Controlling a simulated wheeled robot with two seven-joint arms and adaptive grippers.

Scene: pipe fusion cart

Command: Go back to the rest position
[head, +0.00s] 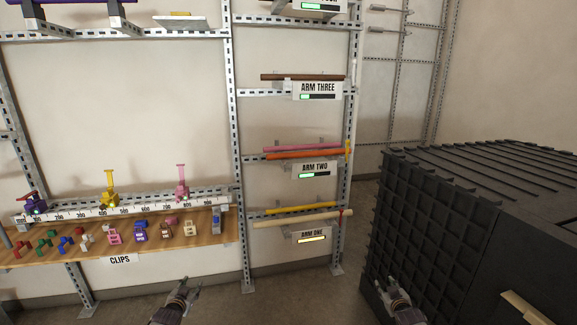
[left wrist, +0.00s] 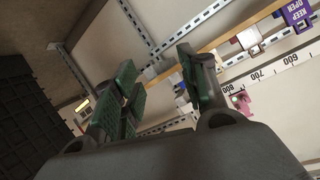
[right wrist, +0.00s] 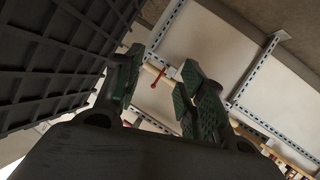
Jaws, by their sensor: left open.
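In the head view my left gripper (head: 186,287) is low in front of the rack, below the clip shelf and apart from it. In the left wrist view its green-padded fingers (left wrist: 160,85) stand apart with nothing between them. My right gripper (head: 393,289) is low in front of the black ribbed crate, at the right. In the right wrist view its fingers (right wrist: 155,90) are spread and empty. The pale pipe (right wrist: 165,77) with a red clip seen between them is in the background, on the rack.
The wooden shelf (head: 195,240) holds several coloured clips and a ruler rail. Pipes rest on arm one (head: 290,220), arm two (head: 300,152) and arm three (head: 290,77). The large black crate (head: 480,180) blocks the right side. Floor between rack and crate is clear.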

